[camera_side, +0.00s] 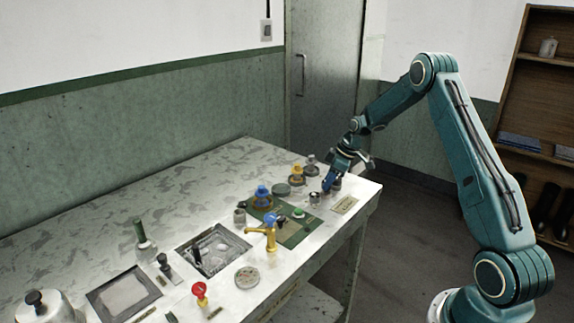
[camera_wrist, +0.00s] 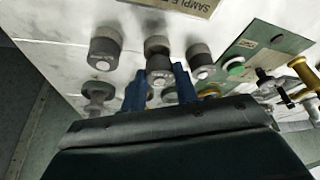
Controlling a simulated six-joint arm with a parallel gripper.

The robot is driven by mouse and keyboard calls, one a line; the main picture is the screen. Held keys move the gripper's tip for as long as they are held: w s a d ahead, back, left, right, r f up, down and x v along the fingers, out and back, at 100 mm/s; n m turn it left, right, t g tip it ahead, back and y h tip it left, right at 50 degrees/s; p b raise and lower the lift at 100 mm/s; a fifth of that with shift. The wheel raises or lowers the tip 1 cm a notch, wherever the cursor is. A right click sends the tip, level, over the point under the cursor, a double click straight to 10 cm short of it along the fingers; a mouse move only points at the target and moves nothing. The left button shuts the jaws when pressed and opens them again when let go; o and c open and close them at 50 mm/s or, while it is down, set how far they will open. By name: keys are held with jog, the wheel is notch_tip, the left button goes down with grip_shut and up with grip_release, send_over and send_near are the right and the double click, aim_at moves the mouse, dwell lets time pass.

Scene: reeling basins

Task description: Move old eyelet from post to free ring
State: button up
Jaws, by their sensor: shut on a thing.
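My gripper (camera_side: 331,184) is low over the far right part of the bench. In the wrist view its two blue fingers (camera_wrist: 160,86) are closed in on either side of a short dark grey post (camera_wrist: 157,47). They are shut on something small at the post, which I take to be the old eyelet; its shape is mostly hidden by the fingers. Similar grey cylinders stand on both sides, one at left (camera_wrist: 104,47) and one at right (camera_wrist: 200,58). I cannot tell which fitting is the free ring.
Knobs with grey (camera_side: 311,165), yellow (camera_side: 297,174) and blue (camera_side: 262,196) tops stand close to the gripper. A brass tap (camera_side: 270,235) rises over a green plate with a green button (camera_side: 298,213). A sunken basin (camera_side: 213,247) lies nearer the camera. The back left of the bench is clear.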

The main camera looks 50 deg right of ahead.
jog(key=shift+f, duration=0.8)
dwell(1.2)
jog(key=o, duration=1)
jog(key=shift+o, duration=0.6)
jog(key=o, duration=0.4)
jog(key=shift+r, duration=0.15)
jog(key=shift+r, duration=3.4)
